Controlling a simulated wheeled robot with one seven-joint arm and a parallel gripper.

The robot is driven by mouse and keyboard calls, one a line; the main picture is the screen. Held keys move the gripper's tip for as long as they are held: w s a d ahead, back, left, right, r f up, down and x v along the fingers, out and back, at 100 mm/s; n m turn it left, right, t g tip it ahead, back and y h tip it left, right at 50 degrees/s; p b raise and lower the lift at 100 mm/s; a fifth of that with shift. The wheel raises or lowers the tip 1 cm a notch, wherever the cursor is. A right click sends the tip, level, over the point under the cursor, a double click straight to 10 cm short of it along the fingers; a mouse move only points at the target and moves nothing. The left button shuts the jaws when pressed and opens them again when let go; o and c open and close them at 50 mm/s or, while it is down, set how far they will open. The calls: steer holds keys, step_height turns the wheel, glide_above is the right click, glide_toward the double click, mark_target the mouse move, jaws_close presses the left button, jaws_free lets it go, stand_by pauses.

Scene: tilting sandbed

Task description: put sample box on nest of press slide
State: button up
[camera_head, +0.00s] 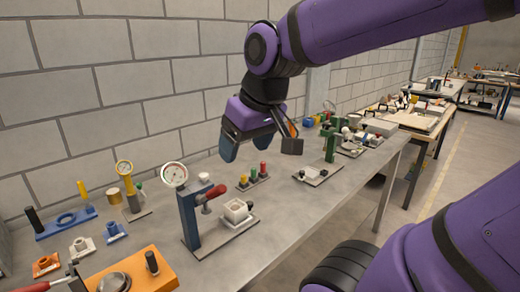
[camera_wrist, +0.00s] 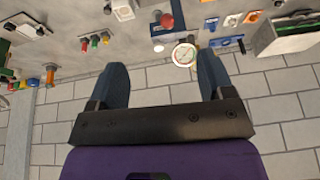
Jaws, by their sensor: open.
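The press (camera_head: 190,218) has a blue column, a red-handled lever (camera_head: 213,191) and a round dial gauge (camera_head: 174,175). Its grey slide plate (camera_head: 226,240) extends to the right. A small white box-shaped piece (camera_head: 236,211) with a recessed top sits on the plate. I cannot tell whether it is the sample box, the bare nest, or both together. My gripper (camera_head: 243,146) is open and empty, raised above and behind the press. In the wrist view, my gripper (camera_wrist: 162,62) has its blue fingers wide apart, with the gauge (camera_wrist: 185,54) appearing between them.
A stand with coloured knobs (camera_head: 252,178) is behind the slide. A green-column fixture (camera_head: 330,147) is farther right. The brick wall (camera_head: 110,95) borders the bench.

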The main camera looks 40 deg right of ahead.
steer(key=shift+t, duration=0.4)
steer(key=s, duration=0.3)
steer(key=s+a, duration=0.1)
steer(key=s, duration=0.1)
steer(key=shift+s+r, duration=0.1)
steer(key=shift+r, duration=0.3)
